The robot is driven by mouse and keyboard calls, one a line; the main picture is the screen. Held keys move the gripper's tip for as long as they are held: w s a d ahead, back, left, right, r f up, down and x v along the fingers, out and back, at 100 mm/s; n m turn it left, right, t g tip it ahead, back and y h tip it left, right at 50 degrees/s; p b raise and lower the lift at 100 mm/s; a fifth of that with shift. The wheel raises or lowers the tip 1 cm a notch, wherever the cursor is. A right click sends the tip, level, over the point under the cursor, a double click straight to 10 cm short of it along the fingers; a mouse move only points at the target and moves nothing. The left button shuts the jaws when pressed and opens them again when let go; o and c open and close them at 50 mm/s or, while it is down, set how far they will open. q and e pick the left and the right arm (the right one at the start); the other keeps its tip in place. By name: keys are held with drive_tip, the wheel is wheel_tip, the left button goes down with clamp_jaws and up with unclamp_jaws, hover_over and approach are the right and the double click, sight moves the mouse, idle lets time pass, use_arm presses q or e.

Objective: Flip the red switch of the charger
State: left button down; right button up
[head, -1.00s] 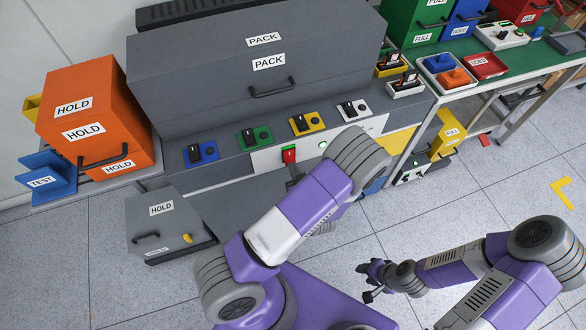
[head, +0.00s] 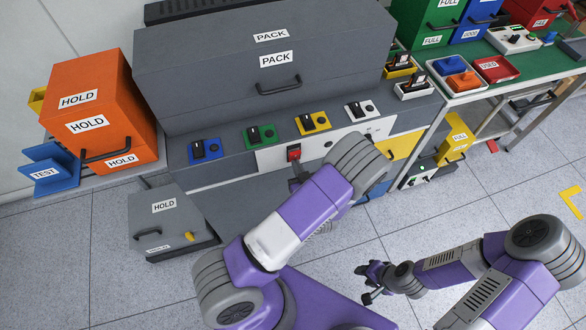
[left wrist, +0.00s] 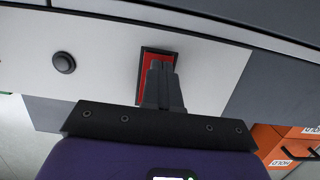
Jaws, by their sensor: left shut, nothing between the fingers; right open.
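The red switch (head: 294,150) is on the white front panel of the grey charger (head: 230,158), below the PACK box. In the left wrist view the red switch (left wrist: 145,65) sits in a dark frame, partly hidden behind my fingers. My left gripper (left wrist: 161,72) is shut and empty, its tips in front of the switch and seemingly against it. In the head view my left gripper (head: 297,172) is mostly hidden by my arm. A round lamp (head: 327,145) beside the switch is dark; it also shows dark in the left wrist view (left wrist: 64,62). My right gripper (head: 370,281) is open and empty above the floor.

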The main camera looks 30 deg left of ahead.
use_arm(q)
drive_tip(key=s+d+f, duration=0.3)
drive_tip(key=s+d, duration=0.6)
drive_tip(key=d, duration=0.1)
drive_tip(key=shift+s+f, duration=0.15)
drive_tip(key=shift+f, duration=0.15)
use_arm(e)
drive_tip(key=shift+s+r, duration=0.15)
drive_tip(key=shift+s, duration=0.25)
use_arm(q)
drive_tip(key=shift+a, duration=0.1)
wheel_tip(320, 180, down, 9)
drive_tip(key=s+d+m+g+h+p, duration=0.2)
drive_tip(key=g+h, duration=0.4)
drive_tip(key=h, duration=0.3)
drive_tip(key=s+d+r+m+g+h+p, duration=0.1)
drive_tip(key=s+d+r+m+g+h, duration=0.1)
drive_tip(key=s+h, duration=0.4)
drive_tip(key=shift+s+d+r+m+g+h, duration=0.15)
drive_tip(key=shift+s+r+m+g+h, duration=0.35)
drive_tip(key=shift+m+g, duration=0.8)
use_arm(e)
drive_tip(key=shift+r, duration=1.6)
